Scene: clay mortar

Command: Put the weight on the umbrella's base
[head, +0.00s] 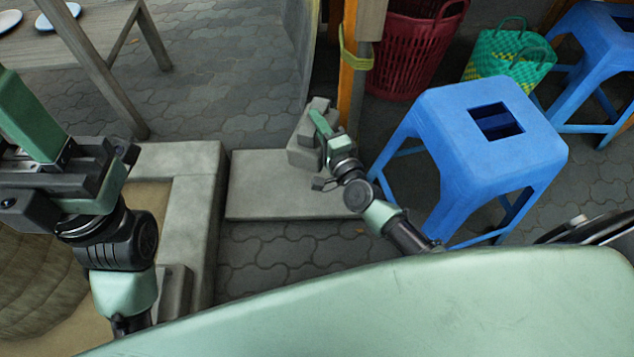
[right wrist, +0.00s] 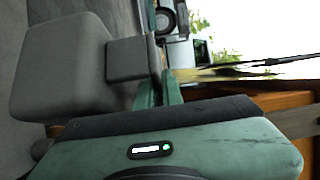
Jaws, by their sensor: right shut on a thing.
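The weight is a grey block with a narrower grip part (head: 303,154). In the right wrist view its wide body (right wrist: 60,70) fills the left side, and its narrower part (right wrist: 128,58) is at the fingers. My right gripper (head: 318,122) is shut on the weight; it also shows in the right wrist view (right wrist: 160,85). The weight appears over the back right of a flat grey slab (head: 262,190), which looks like the umbrella's base. I cannot tell if they touch. My left gripper (head: 40,150) is at the left, its fingertips not clear.
An orange post (head: 351,85) with a yellow tie rises behind the slab. A blue stool (head: 480,140) stands close at right. A red basket (head: 415,50) and green bag (head: 508,55) are behind. A stone-edged sand bed (head: 195,210) lies left. A wooden table (head: 75,45) is back left.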

